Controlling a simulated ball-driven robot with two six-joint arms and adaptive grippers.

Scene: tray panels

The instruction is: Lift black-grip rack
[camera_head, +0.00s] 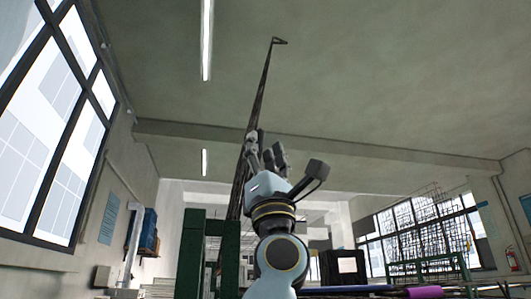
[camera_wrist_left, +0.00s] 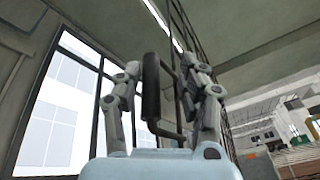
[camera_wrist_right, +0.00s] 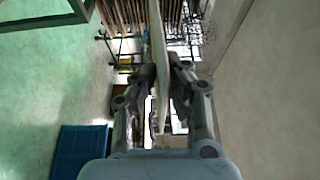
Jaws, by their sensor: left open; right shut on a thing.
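The rack (camera_head: 260,95) shows in the head view as a long, thin dark shape, nearly edge-on, rising steeply toward the ceiling. A small loop sticks out at its top. In the left wrist view, a black grip (camera_wrist_left: 151,92) on a thin bracket stands between the fingers of my left gripper (camera_wrist_left: 162,68). That gripper is open, with gaps beside the grip; it also shows in the head view (camera_head: 265,150), in front of the rack. The head view does not show the right gripper.
Dark green posts (camera_head: 190,255) stand low behind my left arm. A purple roll (camera_head: 425,292) lies at the lower right. A blue crate (camera_wrist_right: 82,150) is on the green floor in the right wrist view. The air around the raised rack looks clear.

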